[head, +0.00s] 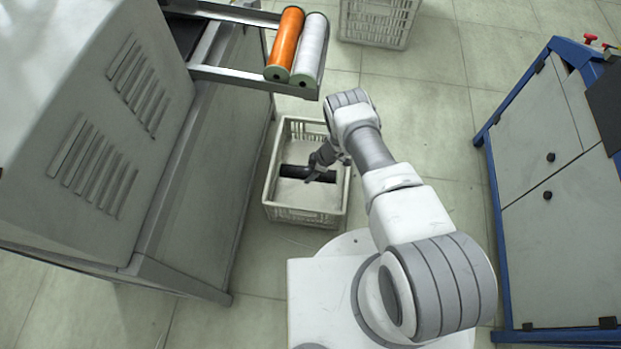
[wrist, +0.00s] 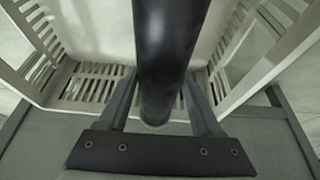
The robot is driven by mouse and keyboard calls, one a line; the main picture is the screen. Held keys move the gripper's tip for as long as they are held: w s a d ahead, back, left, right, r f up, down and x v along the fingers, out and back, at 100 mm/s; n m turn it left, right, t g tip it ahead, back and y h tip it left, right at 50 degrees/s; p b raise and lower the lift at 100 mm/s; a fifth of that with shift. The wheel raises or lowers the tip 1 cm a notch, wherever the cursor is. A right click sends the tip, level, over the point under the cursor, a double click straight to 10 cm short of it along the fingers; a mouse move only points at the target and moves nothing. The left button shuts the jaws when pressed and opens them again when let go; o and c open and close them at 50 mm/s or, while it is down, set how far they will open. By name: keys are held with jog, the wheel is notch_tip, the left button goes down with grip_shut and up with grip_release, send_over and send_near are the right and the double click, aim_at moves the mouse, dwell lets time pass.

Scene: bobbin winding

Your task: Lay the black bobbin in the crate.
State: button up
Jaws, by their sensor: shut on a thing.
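The black bobbin (head: 297,172) shows in the head view within the outline of the crate (head: 305,216), lying across it. My gripper (head: 318,172) is shut on the bobbin, partly hiding its right part. In the wrist view the black bobbin (wrist: 168,60) runs between the two fingers of my gripper (wrist: 165,105). Slatted walls of the crate (wrist: 45,50) stand on both sides of it there. I cannot tell whether the bobbin touches the crate floor.
An orange bobbin (head: 286,42) and a white bobbin (head: 311,48) lie on the rails of the grey machine (head: 100,130), above and beyond the crate. Another crate (head: 376,22) stands at the back. A blue-framed cabinet (head: 550,180) stands at the right. Tiled floor lies between.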

notch_tip(320, 180, down, 9)
jog(key=b, duration=0.4)
jog(key=shift+f, duration=0.1)
jog(key=o, duration=1.5)
jog(key=shift+s, duration=0.1)
